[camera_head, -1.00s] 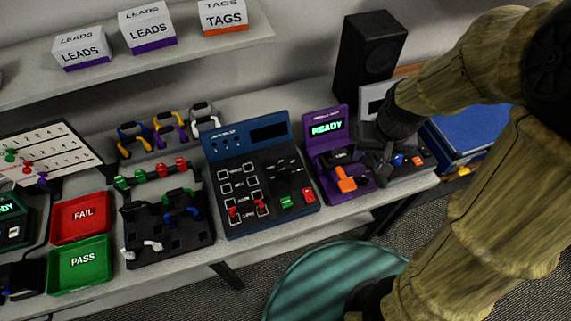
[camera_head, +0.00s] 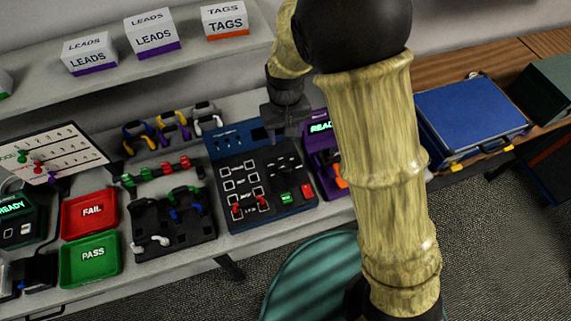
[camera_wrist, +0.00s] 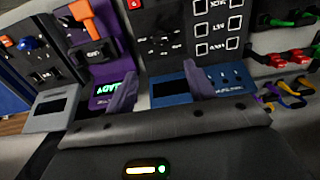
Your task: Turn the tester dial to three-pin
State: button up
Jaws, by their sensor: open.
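The blue-and-black tester (camera_head: 228,158) stands mid-bench, with labelled boxes, red plugs and green and red buttons. What looks like its dial, a dark knob ringed by white marks, is at the panel's right (camera_head: 283,166). In the wrist view, which shows the bench upside down, the dial (camera_wrist: 165,28) is at top centre; its setting is too small to read. My gripper (camera_head: 286,127) is above the tester's back edge, near its dark display. In the wrist view, my gripper (camera_wrist: 160,74) is open and empty, its fingers apart and clear of the dial.
A purple unit (camera_head: 316,147) with an orange lever stands right of the tester, partly behind my arm. A grey unit (camera_wrist: 50,108) is beside it. Left are a black cable block (camera_head: 172,243), red FAIL (camera_head: 90,232) and green PASS (camera_head: 88,280) trays. A shelf (camera_head: 130,72) with boxes overhangs behind.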

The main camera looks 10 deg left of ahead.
aim_at(285, 166)
notch_tip(285, 166, down, 17)
jog(key=p, duration=0.4)
jog(key=shift+f, duration=0.15)
dwell(0.3)
jog(key=c, duration=1)
